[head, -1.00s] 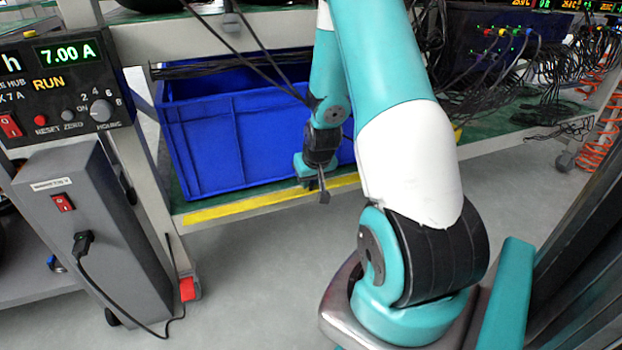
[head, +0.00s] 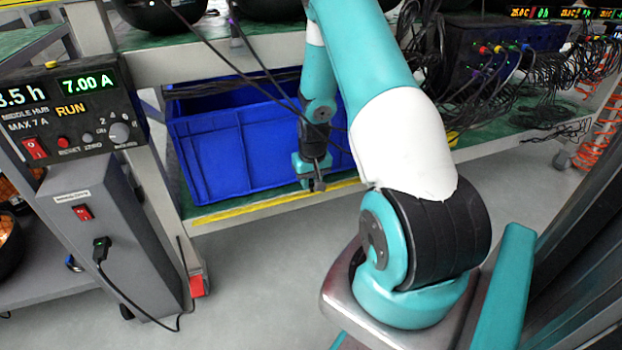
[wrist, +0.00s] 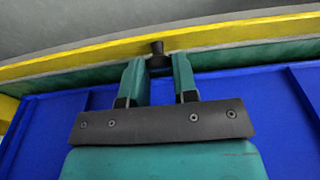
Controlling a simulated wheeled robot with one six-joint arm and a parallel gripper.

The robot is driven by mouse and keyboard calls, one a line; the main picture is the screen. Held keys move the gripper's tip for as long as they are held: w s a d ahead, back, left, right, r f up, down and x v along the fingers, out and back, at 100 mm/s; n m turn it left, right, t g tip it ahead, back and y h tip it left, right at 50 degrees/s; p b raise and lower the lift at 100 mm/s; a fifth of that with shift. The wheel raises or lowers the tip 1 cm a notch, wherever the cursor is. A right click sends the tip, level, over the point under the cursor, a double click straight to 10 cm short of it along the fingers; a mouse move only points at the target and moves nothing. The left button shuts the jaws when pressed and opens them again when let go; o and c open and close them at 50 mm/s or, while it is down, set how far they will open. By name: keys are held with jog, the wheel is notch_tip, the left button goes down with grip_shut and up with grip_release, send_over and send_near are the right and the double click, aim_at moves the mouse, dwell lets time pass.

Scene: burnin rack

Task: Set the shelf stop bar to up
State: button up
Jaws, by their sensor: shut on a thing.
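The shelf stop bar is a long yellow bar (head: 260,208) along the front edge of the lower shelf, in front of a blue crate. In the wrist view the yellow bar (wrist: 80,57) runs across the upper part of the picture. A small black knob (wrist: 158,50) stands out at the bar's middle. My gripper (wrist: 158,82) has its two teal fingers on either side of the knob, shut on it. In the head view my gripper (head: 316,184) is at the bar, and the knob is small and dark there. The bar's hinges cannot be seen.
The blue crate (head: 230,150) sits on the lower shelf close behind the bar. A grey power box (head: 105,235) with a plugged cable stands left, below a control panel (head: 75,115). Black cables hang before the crate.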

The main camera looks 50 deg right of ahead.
aim_at(314, 193)
jog(key=o, duration=0.9)
jog(key=shift+r, duration=0.1)
jog(key=r+p, duration=0.2)
jog(key=r, duration=0.3)
jog(key=s+r+p, duration=0.1)
jog(key=r+p, duration=0.1)
jog(key=r, duration=0.4)
jog(key=a+r+p, duration=0.1)
jog(key=r+p, duration=0.1)
jog(key=r, duration=0.4)
jog(key=shift+s+r, duration=0.1)
jog(key=shift+s, duration=0.25)
